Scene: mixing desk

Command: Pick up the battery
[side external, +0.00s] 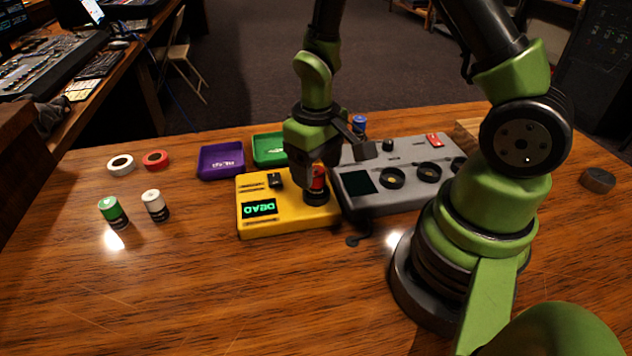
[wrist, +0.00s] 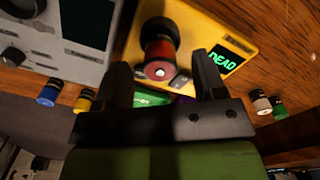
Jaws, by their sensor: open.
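A red battery (side external: 318,180) with a black end stands upright in the socket of the yellow tester (side external: 285,222), whose screen reads DEAD in green. In the wrist view the red battery (wrist: 158,52) shows between the two fingers, its pale end toward the camera. My gripper (side external: 319,170) is open, pointing down over the tester with its fingers on either side of the battery. In the wrist view my gripper (wrist: 160,72) shows gaps between the fingers and the battery. In the side view the fingers partly hide the battery.
A green battery (side external: 112,212) and a white battery (side external: 155,205) stand at left, near white (side external: 121,163) and red (side external: 156,160) rings. Purple (side external: 221,160) and green (side external: 268,150) trays lie behind the tester. A grey knobbed box (side external: 385,200) adjoins it; a blue battery (side external: 359,125) stands behind.

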